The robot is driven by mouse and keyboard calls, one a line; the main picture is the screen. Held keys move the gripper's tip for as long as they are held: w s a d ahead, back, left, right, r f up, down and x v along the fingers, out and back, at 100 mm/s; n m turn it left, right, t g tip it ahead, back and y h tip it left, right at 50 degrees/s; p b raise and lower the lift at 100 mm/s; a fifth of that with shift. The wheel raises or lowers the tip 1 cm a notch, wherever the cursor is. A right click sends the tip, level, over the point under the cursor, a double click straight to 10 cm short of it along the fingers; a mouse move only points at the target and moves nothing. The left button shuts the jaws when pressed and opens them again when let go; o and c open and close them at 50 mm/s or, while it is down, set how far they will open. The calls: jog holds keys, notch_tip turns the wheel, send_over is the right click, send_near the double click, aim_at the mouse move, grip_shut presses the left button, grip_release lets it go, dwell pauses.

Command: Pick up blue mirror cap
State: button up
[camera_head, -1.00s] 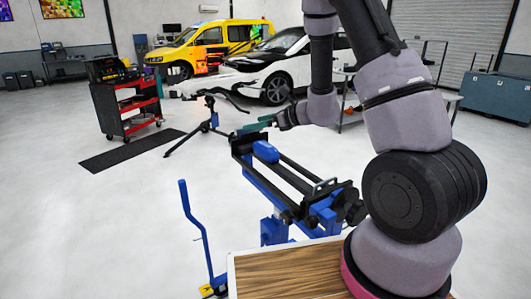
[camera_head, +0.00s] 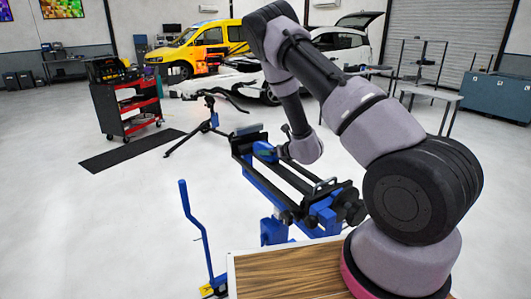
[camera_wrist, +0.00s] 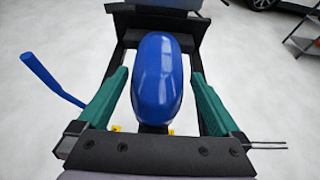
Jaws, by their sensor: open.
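The blue mirror cap (camera_wrist: 158,78) is a glossy, rounded, elongated shell in the middle of the wrist view. It lies on the black-and-blue stand (camera_head: 290,182), near its far end. In the head view only part of the cap (camera_head: 264,150) shows beside my gripper. My gripper (camera_wrist: 157,88) is open, with one green finger on each side of the cap. A gap shows between the cap and each finger. I cannot tell how far the fingertips are above the stand.
The stand's blue lever (camera_head: 196,230) rises at its left. A wooden-topped surface (camera_head: 290,275) lies below my arm. A red tool cart (camera_head: 127,105), a black floor mat (camera_head: 130,150) and a black tripod (camera_head: 200,125) are farther left. Open floor surrounds the stand.

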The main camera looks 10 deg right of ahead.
aim_at(265, 148)
jog(key=x, duration=0.4)
jog(key=shift+w+a, duration=0.2)
jog(key=shift+w, duration=0.1)
jog(key=c, duration=1.2)
jog(key=shift+r, duration=0.15)
